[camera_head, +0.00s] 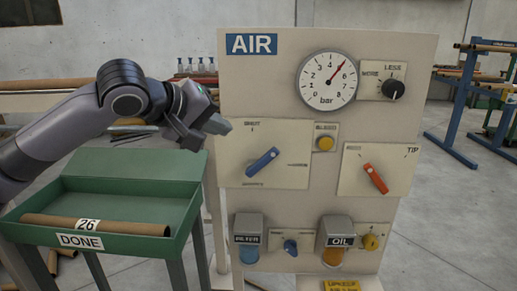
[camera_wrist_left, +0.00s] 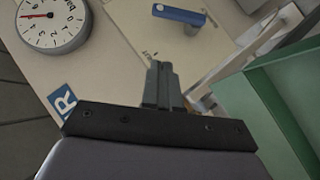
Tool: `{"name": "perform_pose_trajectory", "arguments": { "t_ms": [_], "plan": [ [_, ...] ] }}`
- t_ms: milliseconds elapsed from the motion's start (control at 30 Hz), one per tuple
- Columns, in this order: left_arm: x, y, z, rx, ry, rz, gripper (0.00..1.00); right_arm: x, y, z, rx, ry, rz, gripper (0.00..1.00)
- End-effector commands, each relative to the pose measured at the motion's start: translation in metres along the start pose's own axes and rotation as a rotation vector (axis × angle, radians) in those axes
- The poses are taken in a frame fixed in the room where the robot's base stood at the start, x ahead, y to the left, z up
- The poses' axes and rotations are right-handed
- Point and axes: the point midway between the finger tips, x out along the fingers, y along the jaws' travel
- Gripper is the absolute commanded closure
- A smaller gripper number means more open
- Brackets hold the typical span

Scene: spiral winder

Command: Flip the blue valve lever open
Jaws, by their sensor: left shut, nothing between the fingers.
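The blue valve lever (camera_head: 262,162) sits on a cream plate (camera_head: 236,139) at the left of the AIR panel. It lies slanted, from lower left to upper right, between small printed labels that are hard to read. In the left wrist view the blue lever (camera_wrist_left: 179,15) shows at the top, beyond the fingertips. My left gripper (camera_head: 222,127) is shut and empty, up and left of the lever and apart from it. Its closed fingers (camera_wrist_left: 157,70) also show in the left wrist view. My right gripper is in neither view.
The panel also carries a gauge (camera_head: 327,79), a red lever (camera_head: 375,178), a black knob (camera_head: 393,89), a yellow button (camera_head: 325,143) and a small blue knob (camera_head: 290,247). A green tray (camera_head: 190,205) marked DONE, holding a brown tube (camera_head: 60,222), stands below my left arm.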

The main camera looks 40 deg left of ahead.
Motion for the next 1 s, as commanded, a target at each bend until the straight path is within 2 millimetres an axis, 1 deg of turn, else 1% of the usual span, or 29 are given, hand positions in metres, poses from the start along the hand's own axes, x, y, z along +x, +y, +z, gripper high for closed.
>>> {"name": "perform_pose_trajectory", "arguments": {
  "t_ms": [433,500,600,700,1000],
  "plan": [
    [0.086,0.001,0.001,0.0,-0.002,0.001,1.0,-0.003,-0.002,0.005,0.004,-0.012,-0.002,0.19],
    [0.095,0.0,0.011,0.005,-0.003,0.002,1.0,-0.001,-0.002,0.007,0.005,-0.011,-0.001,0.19],
    [0.104,0.0,0.02,0.005,-0.003,0.002,1.0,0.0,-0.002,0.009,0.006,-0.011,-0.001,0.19],
    [0.109,0.0,0.025,0.005,-0.001,0.002,1.0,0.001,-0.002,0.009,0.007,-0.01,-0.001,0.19],
    [0.113,0.001,0.029,0.003,0.0,0.002,1.0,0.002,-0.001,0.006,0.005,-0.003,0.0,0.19]
  ]
}}
